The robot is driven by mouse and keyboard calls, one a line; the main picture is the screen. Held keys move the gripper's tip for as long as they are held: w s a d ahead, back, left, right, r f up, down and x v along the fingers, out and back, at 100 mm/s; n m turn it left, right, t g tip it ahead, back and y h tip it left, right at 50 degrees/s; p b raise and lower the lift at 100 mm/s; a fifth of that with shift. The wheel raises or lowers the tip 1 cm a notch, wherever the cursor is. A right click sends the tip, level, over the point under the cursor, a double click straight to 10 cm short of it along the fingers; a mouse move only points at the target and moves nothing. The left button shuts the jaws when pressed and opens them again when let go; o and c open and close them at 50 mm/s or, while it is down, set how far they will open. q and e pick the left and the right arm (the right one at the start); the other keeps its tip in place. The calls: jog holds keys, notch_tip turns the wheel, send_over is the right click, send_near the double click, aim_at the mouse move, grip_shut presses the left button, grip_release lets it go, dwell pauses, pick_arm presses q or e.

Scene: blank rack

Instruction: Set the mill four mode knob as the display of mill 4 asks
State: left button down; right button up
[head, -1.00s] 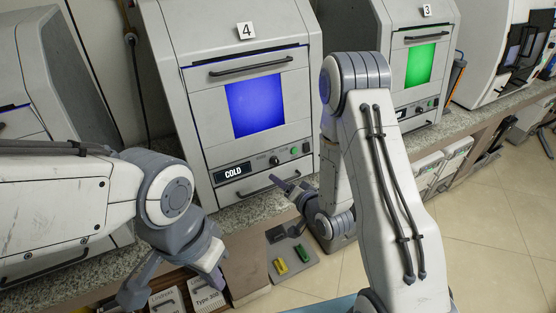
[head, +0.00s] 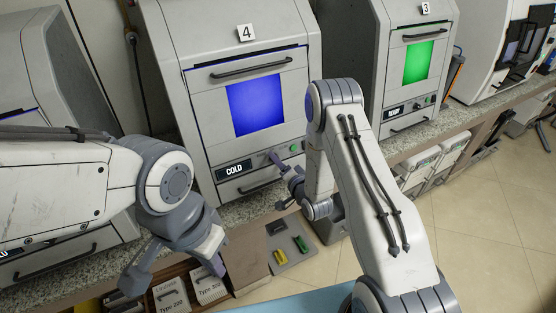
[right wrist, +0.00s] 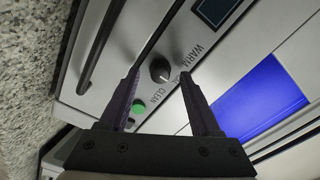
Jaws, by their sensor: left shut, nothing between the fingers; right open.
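Mill 4 (head: 225,105) has a blue window, and its small display (head: 234,169) reads COLD. Its black mode knob (right wrist: 160,70) shows in the right wrist view, with the labels WARM and CLEAN and a partly hidden label between them. My right gripper (head: 275,157) is open at the mill's control panel. In the right wrist view its two fingertips (right wrist: 160,73) lie on either side of the knob; I cannot tell whether they touch it. My left gripper (head: 217,267) is shut and empty, low at the left.
A green button (right wrist: 138,107) sits beside the knob, close to one finger. A drawer handle (head: 262,184) lies below the panel. Mill 3 (head: 388,75), with a green window, stands to the right. A grey tray (head: 297,262) with a green and a yellow item lies below.

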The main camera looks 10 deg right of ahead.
jog(key=shift+w+a, duration=0.1)
jog(key=shift+w, duration=0.15)
grip_shut()
jog(key=shift+f, duration=0.1)
